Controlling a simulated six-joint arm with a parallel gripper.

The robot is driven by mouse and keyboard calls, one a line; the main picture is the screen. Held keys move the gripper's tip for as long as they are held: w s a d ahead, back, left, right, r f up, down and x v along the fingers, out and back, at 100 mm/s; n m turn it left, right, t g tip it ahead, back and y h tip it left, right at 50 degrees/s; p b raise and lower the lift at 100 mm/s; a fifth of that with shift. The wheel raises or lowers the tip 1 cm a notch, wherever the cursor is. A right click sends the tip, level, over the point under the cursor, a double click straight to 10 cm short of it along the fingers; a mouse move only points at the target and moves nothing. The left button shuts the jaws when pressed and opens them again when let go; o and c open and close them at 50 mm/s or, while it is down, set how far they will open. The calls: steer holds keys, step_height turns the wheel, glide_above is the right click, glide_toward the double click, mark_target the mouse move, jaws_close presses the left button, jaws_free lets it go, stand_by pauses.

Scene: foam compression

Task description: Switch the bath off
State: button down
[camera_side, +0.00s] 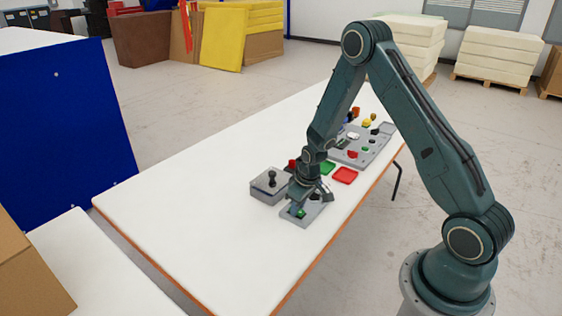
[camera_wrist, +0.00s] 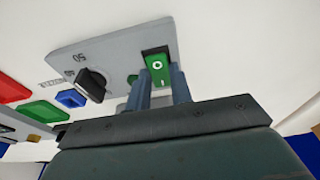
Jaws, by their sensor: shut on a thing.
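A grey control panel (camera_wrist: 115,50) lies on the white table and also shows in the side view (camera_side: 290,211). It carries a green rocker switch (camera_wrist: 158,68) marked O and I in a black frame, seen as a green spot in the side view (camera_side: 300,213). A black knob (camera_wrist: 92,84) beside the switch has 40 and 50 printed near it. My gripper (camera_wrist: 162,84) is down at the panel, its two fingers close on either side of the switch. It appears shut on the switch; the contact is partly hidden.
A grey box with a black joystick (camera_side: 271,180) stands left of my gripper. The table's near left part is clear.

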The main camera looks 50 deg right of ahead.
steer(key=shift+s+t, duration=0.2)
steer(key=shift+t, duration=0.5)
steer(key=c, duration=1.5)
jaws_free()
steer(key=shift+v, duration=6.9)
